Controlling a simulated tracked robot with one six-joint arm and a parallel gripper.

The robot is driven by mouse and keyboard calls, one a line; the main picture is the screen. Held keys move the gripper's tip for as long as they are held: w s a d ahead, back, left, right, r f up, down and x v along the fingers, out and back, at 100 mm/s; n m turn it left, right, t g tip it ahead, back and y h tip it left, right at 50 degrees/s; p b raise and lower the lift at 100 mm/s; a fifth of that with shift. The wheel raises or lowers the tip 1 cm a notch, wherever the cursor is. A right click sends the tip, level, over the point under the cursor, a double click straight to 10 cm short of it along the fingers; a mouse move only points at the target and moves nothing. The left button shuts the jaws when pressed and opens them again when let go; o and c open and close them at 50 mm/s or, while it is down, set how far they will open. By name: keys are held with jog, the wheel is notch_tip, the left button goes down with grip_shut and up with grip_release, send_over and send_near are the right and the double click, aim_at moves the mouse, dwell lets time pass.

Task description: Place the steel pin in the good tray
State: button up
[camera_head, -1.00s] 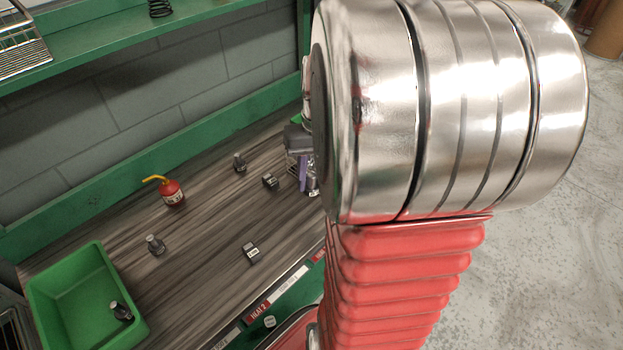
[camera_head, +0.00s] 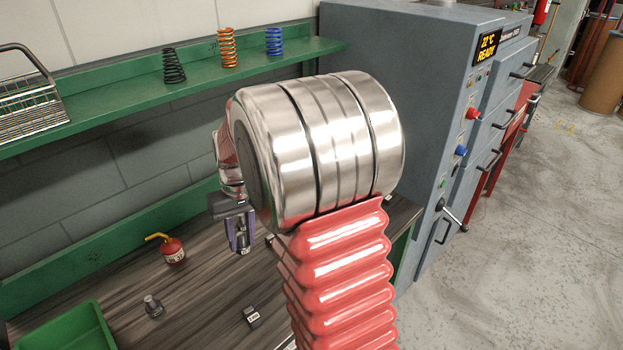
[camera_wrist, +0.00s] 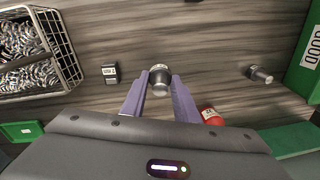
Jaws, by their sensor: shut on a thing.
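My gripper (camera_wrist: 160,88) has purple fingers and is shut on a steel pin (camera_wrist: 159,78), a short cylinder with a bright, pale end and a darker body. I cannot tell whether the pin is clear of the bench top. The green good tray (camera_wrist: 301,72), labelled GOOD, is at the right edge of the wrist view. A green tray (camera_head: 66,322) is at the lower left of the head view, partly cut off.
A similar pin (camera_head: 153,306) stands near the tray; the wrist view shows it too (camera_wrist: 261,75). A red oil can (camera_head: 173,251) and a small dark labelled block (camera_head: 252,316) are on the bench. A wire basket of springs (camera_wrist: 40,50) is at left. A grey oven (camera_head: 420,110) stands right.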

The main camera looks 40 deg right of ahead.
jog(key=w+a+f, duration=0.1)
jog(key=w+a, duration=0.1)
jog(key=a, duration=0.2)
jog(key=w+a+f+n, duration=0.1)
jog(key=w+a, duration=0.2)
jog(key=a, duration=0.1)
jog(key=w+a+f+n, duration=0.1)
jog(key=w+a, duration=0.1)
jog(key=a, duration=0.2)
jog(key=shift+w+a+f, duration=0.3)
jog(key=shift+w+a, duration=0.05)
jog(key=shift+w, duration=0.05)
